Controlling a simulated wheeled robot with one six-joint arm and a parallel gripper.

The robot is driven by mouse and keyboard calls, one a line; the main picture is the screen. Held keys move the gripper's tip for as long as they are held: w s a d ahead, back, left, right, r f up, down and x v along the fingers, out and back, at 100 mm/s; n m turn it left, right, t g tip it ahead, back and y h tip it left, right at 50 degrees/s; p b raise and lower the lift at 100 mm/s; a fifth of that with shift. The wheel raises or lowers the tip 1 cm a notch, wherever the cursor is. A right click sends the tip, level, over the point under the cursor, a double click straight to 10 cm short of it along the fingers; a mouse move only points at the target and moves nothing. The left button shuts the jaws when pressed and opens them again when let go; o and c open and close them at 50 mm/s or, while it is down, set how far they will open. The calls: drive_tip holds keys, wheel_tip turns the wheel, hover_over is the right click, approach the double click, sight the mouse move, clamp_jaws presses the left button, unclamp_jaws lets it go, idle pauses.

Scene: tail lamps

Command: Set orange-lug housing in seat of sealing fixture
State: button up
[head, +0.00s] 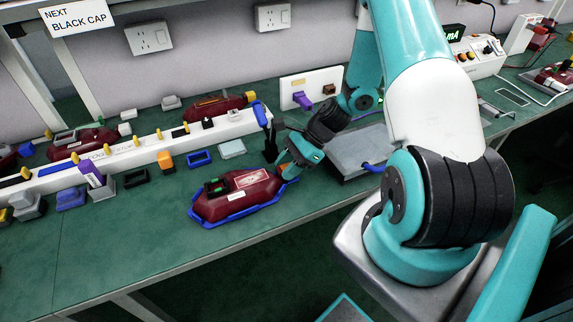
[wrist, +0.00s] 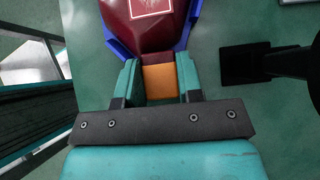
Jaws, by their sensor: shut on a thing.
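The dark red housing (head: 238,197) lies on the green bench, with a pale label and a black part with a green spot on top. A blue rim (head: 245,213) runs around its lower edge; I cannot tell whether the housing rests fully down in it. The housing also shows in the wrist view (wrist: 148,32), between blue walls (wrist: 118,45). Its orange lug (wrist: 160,82) sits between the two teal fingers of my gripper (wrist: 160,84), which is shut on it.
A black upright post (head: 270,145) stands close behind my gripper. A grey plate with a blue handle (head: 352,158) lies to the right. A white rail (head: 130,150) with yellow pegs and several small parts lie behind and left. The bench front is clear.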

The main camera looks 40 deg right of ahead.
idle(0.3)
drive_tip(key=o, duration=1.1)
drive_tip(key=shift+c, duration=0.2)
drive_tip(key=v, duration=1.7)
drive_tip(key=shift+d, duration=0.2)
drive_tip(key=shift+s, duration=0.15)
